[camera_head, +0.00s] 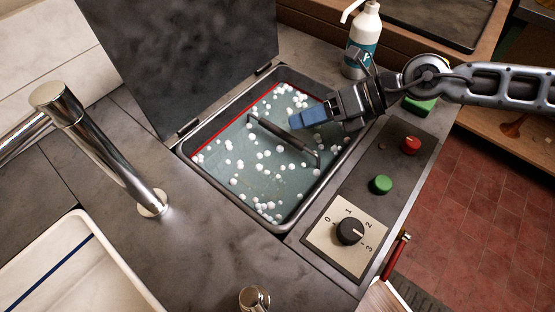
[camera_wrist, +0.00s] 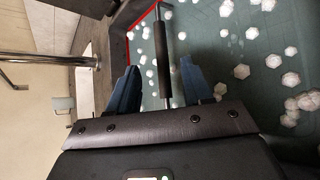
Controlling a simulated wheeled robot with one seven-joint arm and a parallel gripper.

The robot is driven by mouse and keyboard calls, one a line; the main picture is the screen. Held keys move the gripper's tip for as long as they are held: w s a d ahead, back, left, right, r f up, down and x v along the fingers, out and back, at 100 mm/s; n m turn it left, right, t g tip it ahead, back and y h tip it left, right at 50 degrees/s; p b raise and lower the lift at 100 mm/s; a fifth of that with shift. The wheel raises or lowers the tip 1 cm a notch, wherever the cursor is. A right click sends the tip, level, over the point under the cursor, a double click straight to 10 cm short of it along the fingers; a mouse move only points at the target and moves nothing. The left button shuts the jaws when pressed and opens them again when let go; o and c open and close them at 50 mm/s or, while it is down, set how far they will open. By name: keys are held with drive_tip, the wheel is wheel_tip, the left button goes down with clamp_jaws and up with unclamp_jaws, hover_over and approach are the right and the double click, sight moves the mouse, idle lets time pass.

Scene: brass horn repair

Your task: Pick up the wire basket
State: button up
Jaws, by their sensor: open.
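The wire basket shows only by its handle, a thin bar with a dark grip (camera_head: 285,138) that spans the tank above the liquid. The basket's body is not made out under the greenish liquid and white balls. My gripper (camera_head: 308,117) is open, with blue fingers, over the far right part of the tank, close to the handle. In the wrist view the handle's grip (camera_wrist: 161,58) runs up the picture between the spread fingers of my gripper (camera_wrist: 162,88). I cannot tell how much height lies between them. Nothing is held.
The tank (camera_head: 184,151) is sunk in a grey counter, its dark lid (camera_head: 185,55) standing open behind. A tap (camera_head: 95,145) and white sink (camera_head: 75,270) are at left. A soap bottle (camera_head: 362,45) stands at back. A control panel with a dial (camera_head: 350,231) and buttons lies right.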

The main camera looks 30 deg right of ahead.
drive_tip(key=x, duration=0.4)
drive_tip(key=shift+a+f+p, duration=0.25)
drive_tip(key=shift+f+p, duration=0.1)
drive_tip(key=shift+f, duration=0.1)
drive_tip(key=shift+c, duration=0.2)
clamp_jaws()
idle(0.8)
